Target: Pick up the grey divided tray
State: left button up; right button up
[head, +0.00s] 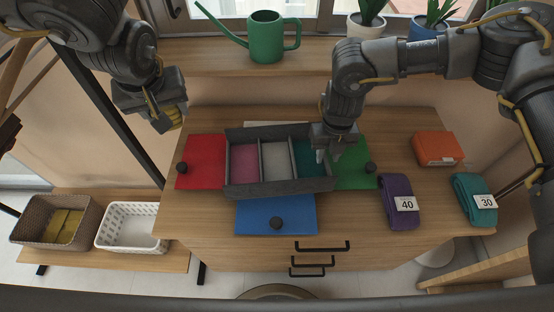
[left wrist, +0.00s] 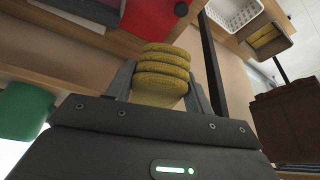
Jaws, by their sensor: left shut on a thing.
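The grey divided tray (head: 284,189) sits on the wooden top in the head view, with pink, pale and teal sections showing. My right gripper (head: 327,154) points down at the tray's right end, by the teal section. Its fingers overlap the tray's end there, and whether they grip it is unclear. My left gripper (head: 169,114) is raised at the upper left, away from the tray. It is shut on a yellow folded cloth (left wrist: 163,75), seen in layers between the fingers in the left wrist view.
Red (head: 202,160), green (head: 352,166) and blue (head: 262,216) panels with dark knobs surround the tray. A brown basket (head: 28,217) and white basket (head: 128,222) stand lower left. A watering can (head: 265,38) stands behind.

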jog(key=shift+f, duration=0.55)
grip_shut()
